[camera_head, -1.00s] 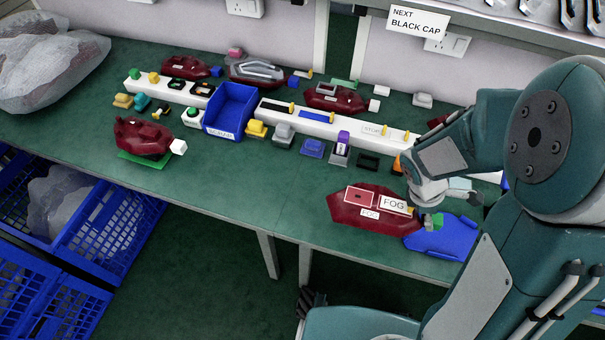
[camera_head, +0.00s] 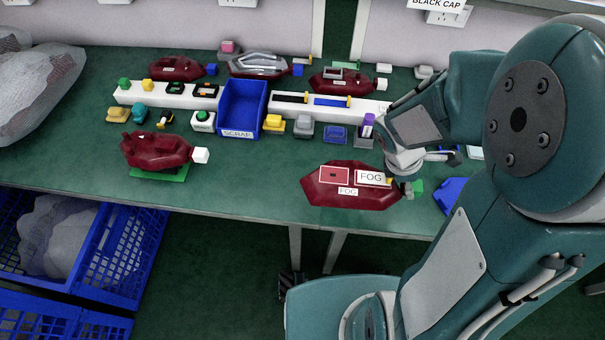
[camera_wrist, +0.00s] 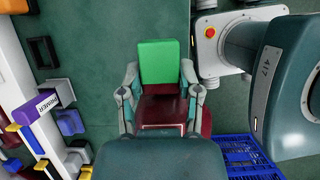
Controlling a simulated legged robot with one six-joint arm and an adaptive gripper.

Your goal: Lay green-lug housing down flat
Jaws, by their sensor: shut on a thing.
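The green-lug housing (camera_head: 345,190) is a dark red lamp body with FOG labels on its upward face. It looks close to level over the front of the green bench; I cannot tell whether it touches. Its green lug (camera_head: 417,186) points right, and the lug (camera_wrist: 163,62) also shows between the fingers in the wrist view. My gripper (camera_head: 407,184) is at the housing's right end, shut on it. In the wrist view my gripper (camera_wrist: 160,84) has a finger on each side of the red end, and my palm hides much of the body.
Behind are a white rail (camera_head: 180,96), a blue SCRAP bin (camera_head: 258,93) and small coloured parts. Another red housing (camera_head: 150,148) sits on a green pad (camera_head: 165,174) at left. Bench between them is clear.

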